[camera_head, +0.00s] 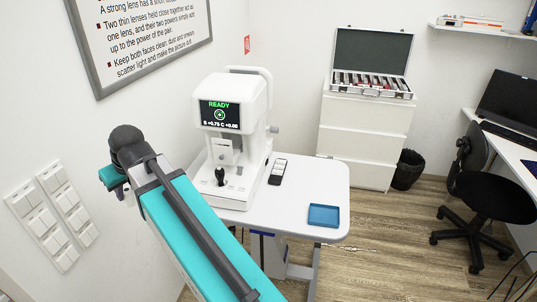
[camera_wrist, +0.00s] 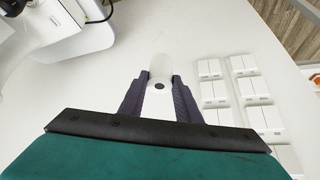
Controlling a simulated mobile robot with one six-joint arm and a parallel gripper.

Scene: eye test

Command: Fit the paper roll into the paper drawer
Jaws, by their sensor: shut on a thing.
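The paper roll (camera_wrist: 161,69) is a small white cylinder with a dark core hole at its end, in the wrist view. My gripper (camera_wrist: 160,83) is shut on it, with one dark finger on each side. Part of a white device shows at the upper left of the wrist view. I cannot make out the paper drawer in either view.
The white table (camera_head: 320,185) bears a dark handheld device (camera_head: 277,171) and a blue tray (camera_head: 323,215). Wall switches (camera_head: 54,213) are close to my arm, and show in the wrist view (camera_wrist: 250,92). A drawer cabinet (camera_head: 364,137), a bin (camera_head: 408,169) and a black chair (camera_head: 490,200) stand beyond.

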